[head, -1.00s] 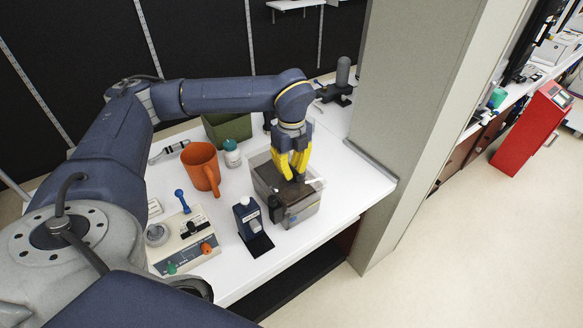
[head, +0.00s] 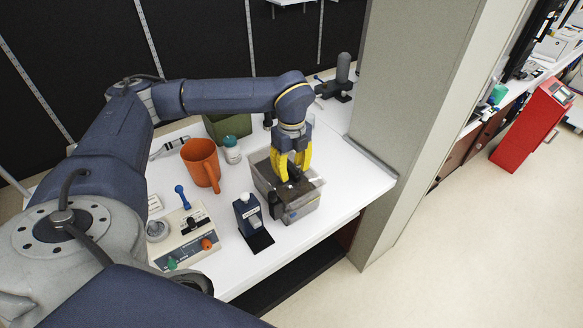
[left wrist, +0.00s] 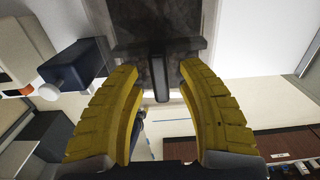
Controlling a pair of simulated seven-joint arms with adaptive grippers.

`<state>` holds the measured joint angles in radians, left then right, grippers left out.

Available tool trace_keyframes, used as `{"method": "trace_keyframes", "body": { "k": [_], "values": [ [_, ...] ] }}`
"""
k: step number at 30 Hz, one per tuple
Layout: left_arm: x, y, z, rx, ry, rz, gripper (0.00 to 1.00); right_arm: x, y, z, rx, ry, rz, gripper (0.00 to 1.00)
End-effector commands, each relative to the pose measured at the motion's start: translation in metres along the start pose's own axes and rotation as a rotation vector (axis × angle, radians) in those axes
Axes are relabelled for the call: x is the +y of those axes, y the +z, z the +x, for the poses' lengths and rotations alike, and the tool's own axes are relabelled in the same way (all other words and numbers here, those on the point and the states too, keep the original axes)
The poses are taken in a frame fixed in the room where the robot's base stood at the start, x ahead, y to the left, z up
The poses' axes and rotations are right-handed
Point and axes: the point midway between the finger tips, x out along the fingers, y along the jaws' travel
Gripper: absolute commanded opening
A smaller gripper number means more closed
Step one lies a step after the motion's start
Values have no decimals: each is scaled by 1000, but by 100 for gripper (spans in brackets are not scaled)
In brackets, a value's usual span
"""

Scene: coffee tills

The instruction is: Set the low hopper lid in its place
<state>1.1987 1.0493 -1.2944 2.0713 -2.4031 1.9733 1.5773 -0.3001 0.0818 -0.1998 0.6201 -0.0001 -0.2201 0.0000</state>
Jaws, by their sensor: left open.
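The low hopper is a grey box (head: 301,212) near the front right of the white counter. The dark lid (head: 284,196) lies over the front part of its top; I cannot tell if it sits flush. The fingers partly hide the lid in the head view. My right gripper is not seen.
A dark blue bottle-like device (head: 248,214) stands just left of the hopper. A green bin (head: 228,126) is behind. A grey pillar (head: 425,110) bounds the right.

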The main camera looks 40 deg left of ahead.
Motion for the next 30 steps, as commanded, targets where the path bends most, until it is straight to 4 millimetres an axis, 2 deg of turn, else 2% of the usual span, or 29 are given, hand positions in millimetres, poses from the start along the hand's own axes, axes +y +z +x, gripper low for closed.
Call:
{"method": "trace_keyframes", "body": {
  "k": [1,3,4,13,30],
  "values": [
    [0,0,0,0,0,0,47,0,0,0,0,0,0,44],
    [0,0,0,0,0,0,55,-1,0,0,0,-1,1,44],
    [0,0,0,0,0,0,56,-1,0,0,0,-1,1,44],
    [0,0,-3,0,-1,0,56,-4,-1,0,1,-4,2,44],
    [0,0,-50,0,-1,1,56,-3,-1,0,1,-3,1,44]
  ]
}}
